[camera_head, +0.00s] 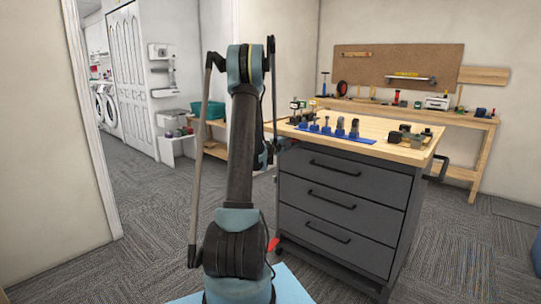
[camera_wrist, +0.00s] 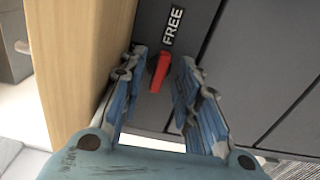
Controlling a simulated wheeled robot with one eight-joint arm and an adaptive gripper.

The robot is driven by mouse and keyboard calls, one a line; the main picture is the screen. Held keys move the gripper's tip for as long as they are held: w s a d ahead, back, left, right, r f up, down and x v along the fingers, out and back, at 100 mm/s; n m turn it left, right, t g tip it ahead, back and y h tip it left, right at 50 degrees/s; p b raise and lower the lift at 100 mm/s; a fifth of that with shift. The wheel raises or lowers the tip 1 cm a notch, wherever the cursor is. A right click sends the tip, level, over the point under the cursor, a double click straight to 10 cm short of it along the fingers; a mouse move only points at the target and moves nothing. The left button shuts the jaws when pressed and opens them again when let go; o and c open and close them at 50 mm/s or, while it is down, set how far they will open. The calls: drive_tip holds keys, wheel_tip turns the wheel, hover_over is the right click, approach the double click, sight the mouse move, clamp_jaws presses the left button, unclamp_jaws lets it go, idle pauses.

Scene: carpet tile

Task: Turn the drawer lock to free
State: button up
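The drawer cabinet (camera_head: 342,205) is dark grey with three handled drawers and a wooden top. The lever's upper end lies close below the label. My gripper (camera_wrist: 163,60) has its two blue fingers spread on either side of the lever, with gaps visible; contact cannot be made out. In the head view, my arm hides most of the gripper and the lever cannot be made out.
A wooden edge (camera_wrist: 85,65) runs close along the left of my gripper in the wrist view. Tools and blue holders (camera_head: 335,131) stand on the cabinet top. A workbench (camera_head: 425,112) stands behind on the right. Carpet floor (camera_head: 130,225) is clear to the left.

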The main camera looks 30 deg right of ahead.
drive_tip(key=s+a+n+y, duration=0.1)
drive_tip(key=s+a+n, duration=0.1)
drive_tip(key=s+a, duration=0.3)
drive_tip(key=s+a+n+g+y, duration=0.1)
drive_tip(key=s+a, duration=0.5)
drive_tip(key=a, duration=0.6)
drive_tip(key=s+a+n+g+y, duration=0.1)
drive_tip(key=s+a+n+y, duration=0.2)
drive_tip(key=s+a, duration=0.3)
drive_tip(key=shift+s+a+n, duration=0.2)
drive_tip(key=shift+a+n, duration=0.4)
drive_tip(key=shift+a, duration=1)
idle(0.9)
